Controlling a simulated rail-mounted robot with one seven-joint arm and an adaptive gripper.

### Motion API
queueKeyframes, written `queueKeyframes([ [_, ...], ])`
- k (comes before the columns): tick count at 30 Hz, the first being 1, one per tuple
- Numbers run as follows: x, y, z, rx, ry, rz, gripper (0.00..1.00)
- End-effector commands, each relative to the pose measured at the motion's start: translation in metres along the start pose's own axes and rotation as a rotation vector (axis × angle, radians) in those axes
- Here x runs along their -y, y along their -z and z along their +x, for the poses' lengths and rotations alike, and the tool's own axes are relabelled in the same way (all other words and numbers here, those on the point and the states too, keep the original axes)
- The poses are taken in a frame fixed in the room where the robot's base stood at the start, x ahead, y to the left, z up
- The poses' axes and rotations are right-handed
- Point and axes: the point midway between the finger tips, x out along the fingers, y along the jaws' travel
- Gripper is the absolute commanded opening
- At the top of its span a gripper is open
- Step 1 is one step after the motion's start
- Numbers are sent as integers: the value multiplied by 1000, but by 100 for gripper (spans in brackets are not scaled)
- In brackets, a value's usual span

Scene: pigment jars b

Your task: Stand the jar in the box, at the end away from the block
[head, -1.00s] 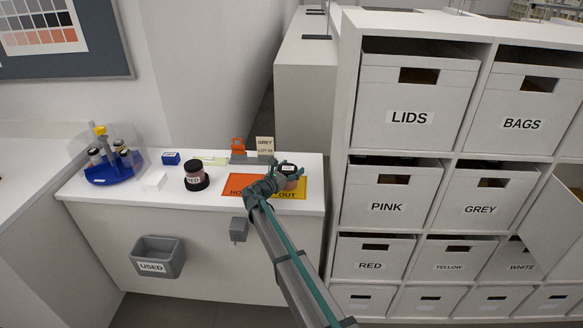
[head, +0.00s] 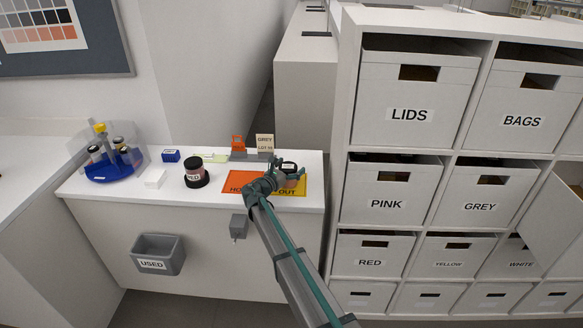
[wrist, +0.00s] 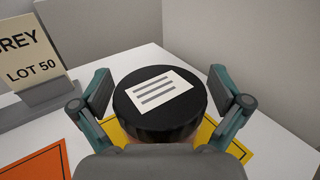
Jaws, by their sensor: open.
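A jar with a black lid and a white label on top (head: 289,168) stands upright on the yellow OUT mat (head: 301,191). In the wrist view its lid (wrist: 160,112) fills the middle. My gripper (head: 288,172) is open around the jar, one finger on each side of the lid, with small gaps visible. The jar's body and its front label are mostly hidden. Labelled boxes stand in the shelf at the right, among them the GREY box (head: 480,205) and the PINK box (head: 386,203). Their insides are hidden, and I see no block for certain.
A dark-lidded RED jar (head: 195,174) stands left of the orange mat (head: 235,182). A GREY LOT 50 card (head: 265,142) stands behind the mats. A blue holder (head: 112,172) is at the counter's left; a USED bin (head: 158,254) hangs in front. A tilted white panel (head: 558,222) juts out at right.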

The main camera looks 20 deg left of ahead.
Motion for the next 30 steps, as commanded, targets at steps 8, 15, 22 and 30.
queueKeyframes([
  [8,1,3,-45,-1,-4,0,99],
  [15,2,3,-90,0,-2,0,99],
  [22,1,2,-114,0,0,0,100],
  [30,0,1,-119,-1,0,-1,100],
])
